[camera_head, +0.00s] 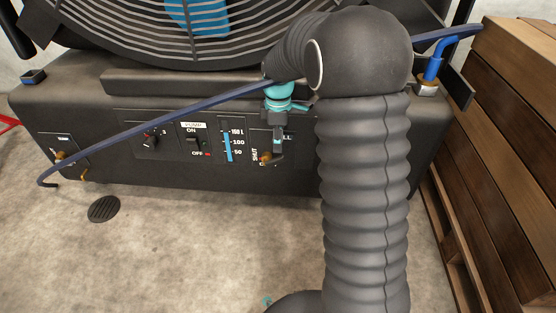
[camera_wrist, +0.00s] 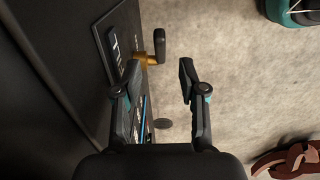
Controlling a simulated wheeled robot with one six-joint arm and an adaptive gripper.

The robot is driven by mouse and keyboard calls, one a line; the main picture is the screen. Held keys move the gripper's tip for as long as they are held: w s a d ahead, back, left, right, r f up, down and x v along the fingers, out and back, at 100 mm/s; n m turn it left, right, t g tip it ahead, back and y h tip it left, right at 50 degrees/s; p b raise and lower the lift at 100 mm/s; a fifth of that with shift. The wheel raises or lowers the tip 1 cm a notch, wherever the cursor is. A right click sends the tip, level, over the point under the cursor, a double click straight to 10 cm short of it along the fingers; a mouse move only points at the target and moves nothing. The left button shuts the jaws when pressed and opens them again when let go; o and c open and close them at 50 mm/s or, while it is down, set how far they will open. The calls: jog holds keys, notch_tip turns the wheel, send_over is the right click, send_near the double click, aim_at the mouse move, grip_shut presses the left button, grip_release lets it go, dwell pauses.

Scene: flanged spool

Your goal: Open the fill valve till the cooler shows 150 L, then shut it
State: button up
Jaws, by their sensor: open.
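The black cooler (camera_head: 200,90) stands against the wall. Its fill valve has a brass body (camera_head: 265,156) on the front panel's right part, partly hidden by my gripper (camera_head: 278,143). In the wrist view the brass valve (camera_wrist: 146,60) carries a dark lever handle (camera_wrist: 159,45). My gripper (camera_wrist: 160,75) is open and empty, its fingers pointing toward the valve, with the handle beyond the fingertips and apart from them. The level gauge (camera_head: 228,145) has marks for 50, 100 and 150 L; its blue column reaches close to the 150 L mark.
A pump switch (camera_head: 192,142), a dial (camera_head: 151,139) and another brass valve (camera_head: 61,155) sit left of the gauge. Wooden crates (camera_head: 510,100) stand at right. A floor drain (camera_head: 104,208) lies in front.

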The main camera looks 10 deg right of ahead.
aim_at(278, 157)
notch_tip(278, 157, down, 8)
jog(key=shift+r+b, duration=0.2)
jog(key=shift+b, duration=0.4)
grip_shut()
